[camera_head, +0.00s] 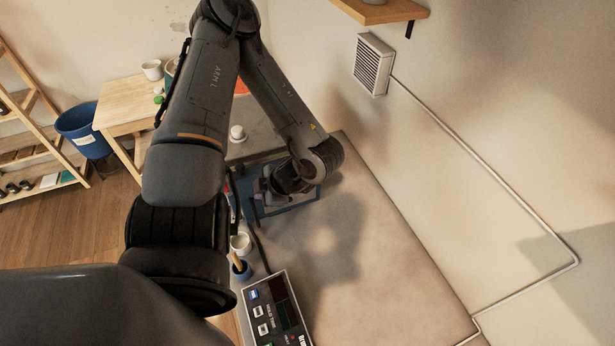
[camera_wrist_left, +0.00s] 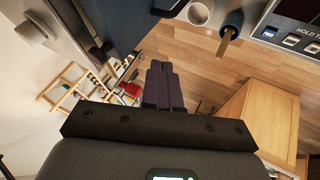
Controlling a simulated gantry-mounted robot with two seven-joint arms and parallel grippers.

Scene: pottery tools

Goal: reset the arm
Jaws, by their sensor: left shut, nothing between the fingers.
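My left arm fills the left and middle of the head view, bent high over a worktable (camera_head: 385,235). Its wrist end hangs above the blue frame on that table. The left gripper (camera_head: 268,184) is small and partly hidden there by the wrist. In the left wrist view the dark fingers of the left gripper (camera_wrist_left: 163,70) are together with nothing between them, against the wooden floor. My right gripper is in neither view.
A control box (camera_head: 274,312) stands at the table's front, near a white cup (camera_head: 240,243) and a blue cup (camera_head: 241,270) holding a wooden handle. The table's right part is clear, beside a wall with a vent (camera_head: 373,64).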

